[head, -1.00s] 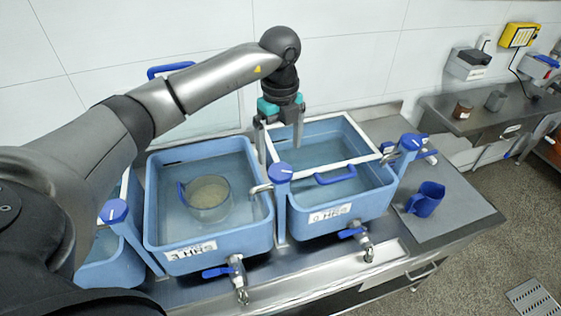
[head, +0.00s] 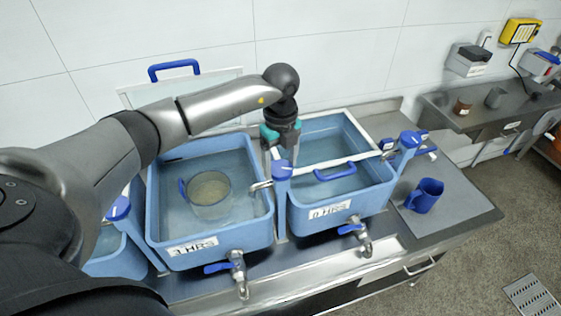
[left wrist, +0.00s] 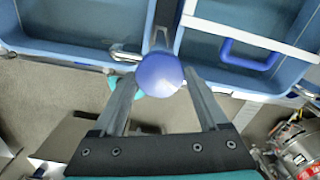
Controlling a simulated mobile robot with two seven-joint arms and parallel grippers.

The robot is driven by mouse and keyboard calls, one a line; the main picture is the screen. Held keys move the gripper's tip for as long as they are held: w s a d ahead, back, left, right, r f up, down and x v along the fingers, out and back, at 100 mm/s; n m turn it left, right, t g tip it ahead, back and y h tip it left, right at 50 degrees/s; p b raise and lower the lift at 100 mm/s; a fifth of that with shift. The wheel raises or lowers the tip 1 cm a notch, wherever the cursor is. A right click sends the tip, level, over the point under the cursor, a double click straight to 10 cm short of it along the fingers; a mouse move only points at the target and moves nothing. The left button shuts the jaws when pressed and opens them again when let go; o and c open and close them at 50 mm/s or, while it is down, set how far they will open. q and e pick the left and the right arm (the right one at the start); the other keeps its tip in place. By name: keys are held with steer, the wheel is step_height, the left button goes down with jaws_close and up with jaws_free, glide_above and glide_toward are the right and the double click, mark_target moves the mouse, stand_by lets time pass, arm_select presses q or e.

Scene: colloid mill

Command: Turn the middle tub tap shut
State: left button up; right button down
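The middle tub (head: 222,247) is blue, full of water and labelled 3 HRS. A glass pot (head: 208,194) with pale contents stands in it. The middle tub's tap knob (head: 283,171) is blue and round, on a post at the tub's right; its metal spout (head: 262,186) reaches over the tub rim. My left gripper (head: 285,156) points down just above and behind the knob. In the left wrist view the knob (left wrist: 159,75) shows between its open fingers; contact cannot be told. My right gripper is not in view.
The right tub (head: 340,208) has a white-framed lid with a blue handle (head: 335,173). Another tap knob (head: 118,208) stands at left, a further one (head: 411,139) at right. A blue jug (head: 425,195) stands on a grey mat (head: 462,205). Drain taps (head: 237,265) jut from the front.

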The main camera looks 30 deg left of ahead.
arm_select(q)
steer(key=c, duration=0.8)
steer(key=shift+m, duration=0.4)
steer(key=m+b, duration=0.2)
steer(key=m, duration=0.3)
steer(key=shift+m+b, duration=0.3)
steer(key=shift+b, duration=0.1)
steer(key=m+b, duration=0.2)
steer(key=m, duration=0.3)
steer(key=shift+m, duration=0.7)
steer(key=o, duration=1.2)
steer(key=shift+o, duration=0.2)
